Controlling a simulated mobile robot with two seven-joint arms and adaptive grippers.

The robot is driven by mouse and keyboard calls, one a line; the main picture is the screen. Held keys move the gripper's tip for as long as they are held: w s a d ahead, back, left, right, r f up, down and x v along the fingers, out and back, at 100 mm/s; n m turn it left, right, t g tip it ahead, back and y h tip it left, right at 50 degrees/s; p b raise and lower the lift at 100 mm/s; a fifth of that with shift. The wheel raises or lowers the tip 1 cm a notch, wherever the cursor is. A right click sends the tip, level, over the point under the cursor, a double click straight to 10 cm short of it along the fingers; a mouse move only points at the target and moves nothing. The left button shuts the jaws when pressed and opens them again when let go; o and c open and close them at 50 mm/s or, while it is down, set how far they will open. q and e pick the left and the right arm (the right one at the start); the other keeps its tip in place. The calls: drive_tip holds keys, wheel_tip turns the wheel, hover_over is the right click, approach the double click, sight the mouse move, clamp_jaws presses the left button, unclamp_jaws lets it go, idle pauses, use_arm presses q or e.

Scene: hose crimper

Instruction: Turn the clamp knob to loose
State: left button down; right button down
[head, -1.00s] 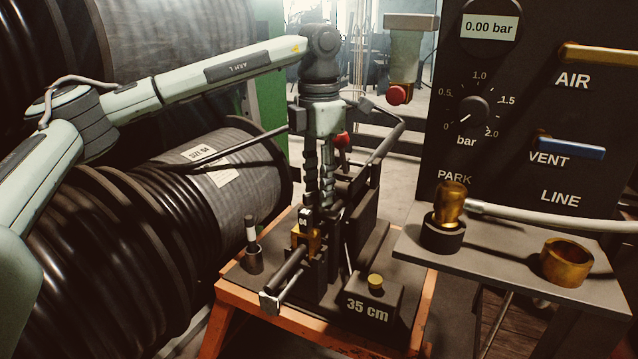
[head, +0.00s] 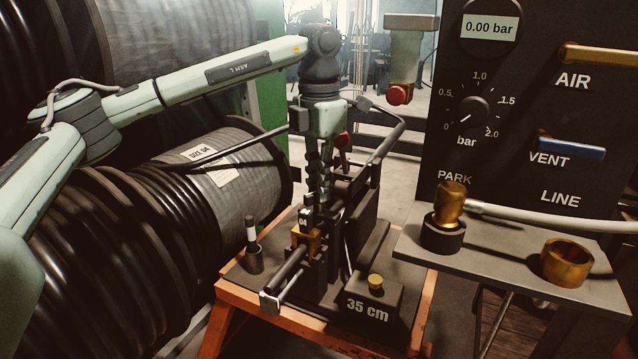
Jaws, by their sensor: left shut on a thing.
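My left gripper (head: 316,200) points straight down over the crimper bench (head: 228,284). Its fingers are shut at the clamp, just behind a brass block (head: 305,238) with a dark tag marked 04 (head: 304,219). The fingers are seen almost edge-on and overlap each other. They cover the clamp knob between their tips, so its pointer or marks cannot be read. My right gripper is not in view.
A block marked 35 cm (head: 372,302) sits at the bench front. A hose drum (head: 228,165) lies left. A shelf (head: 480,262) with a brass fitting (head: 451,203) and a brass ring (head: 567,262) stands right, under the pressure panel (head: 500,120).

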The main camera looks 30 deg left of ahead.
use_arm(q)
drive_tip(key=n, duration=0.3)
drive_tip(key=shift+n, duration=1)
drive_tip(key=n+p, duration=0.1)
drive_tip(key=n, duration=0.1)
drive_tip(key=shift+r+n, duration=0.1)
drive_tip(key=shift+n, duration=0.7)
drive_tip(key=n, duration=0.3)
drive_tip(key=shift+n+p, duration=0.3)
drive_tip(key=shift+p, duration=0.1)
drive_tip(key=n+p, duration=0.1)
drive_tip(key=n, duration=0.3)
drive_tip(key=shift+n, duration=0.3)
drive_tip(key=n, duration=0.2)
drive_tip(key=shift+n+p, duration=0.3)
drive_tip(key=shift+n, duration=0.1)
drive_tip(key=shift+n+p, duration=0.35)
drive_tip(key=shift+n, duration=1.55)
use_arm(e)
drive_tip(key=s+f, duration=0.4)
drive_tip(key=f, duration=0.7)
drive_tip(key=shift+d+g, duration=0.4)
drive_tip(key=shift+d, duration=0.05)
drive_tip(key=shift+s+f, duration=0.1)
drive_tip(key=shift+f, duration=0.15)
